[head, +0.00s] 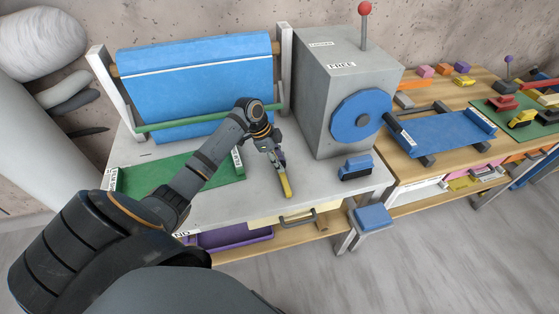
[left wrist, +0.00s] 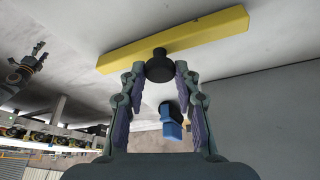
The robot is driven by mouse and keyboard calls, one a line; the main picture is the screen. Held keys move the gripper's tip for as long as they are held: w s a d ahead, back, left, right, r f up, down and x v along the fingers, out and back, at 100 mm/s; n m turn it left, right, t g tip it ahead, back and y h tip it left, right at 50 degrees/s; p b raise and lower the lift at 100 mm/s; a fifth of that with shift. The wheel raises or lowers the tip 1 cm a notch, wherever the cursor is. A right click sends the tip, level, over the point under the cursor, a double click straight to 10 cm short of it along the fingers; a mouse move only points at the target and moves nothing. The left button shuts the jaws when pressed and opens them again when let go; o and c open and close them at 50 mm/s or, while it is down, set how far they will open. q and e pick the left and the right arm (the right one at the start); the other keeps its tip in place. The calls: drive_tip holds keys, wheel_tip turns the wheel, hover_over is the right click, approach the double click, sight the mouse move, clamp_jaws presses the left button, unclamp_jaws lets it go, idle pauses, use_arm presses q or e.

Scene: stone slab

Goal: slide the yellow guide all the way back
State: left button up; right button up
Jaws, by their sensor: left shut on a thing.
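The yellow guide (head: 287,189) is a narrow bar on the pale grey slab (head: 225,203); its near end shows in the head view and my gripper hides the rest. In the left wrist view the yellow guide (left wrist: 185,37) spans the top, with a round black knob (left wrist: 160,67) on it. My left gripper (head: 279,161) is at the guide, its fingers (left wrist: 160,75) on either side of the knob and shut on it. A small dark gripper, apparently my right one (left wrist: 38,50), shows at the left edge of the left wrist view; its fingers are too small to judge.
A grey box (head: 320,95) with a blue wheel (head: 362,118) and red-knobbed lever stands right of the guide. A blue-topped block (head: 356,166) lies before it. A blue panel (head: 200,85) with a green bar (head: 165,122) stands behind. A green mat (head: 225,173) lies left.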

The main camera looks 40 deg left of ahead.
use_arm(q)
clamp_jaws()
drive_tip(key=w+d, duration=0.2)
drive_tip(key=w+d+b, duration=0.1)
drive_tip(key=w+d, duration=0.1)
drive_tip(key=w, duration=0.1)
drive_tip(key=shift+w+d, duration=0.25)
drive_tip(key=shift+d, duration=0.05)
drive_tip(key=shift+r, duration=0.1)
drive_tip(key=shift+o, duration=2.4)
unclamp_jaws()
drive_tip(key=o, duration=0.4)
drive_tip(key=shift+w+d, duration=0.1)
drive_tip(key=shift+o, duration=0.2)
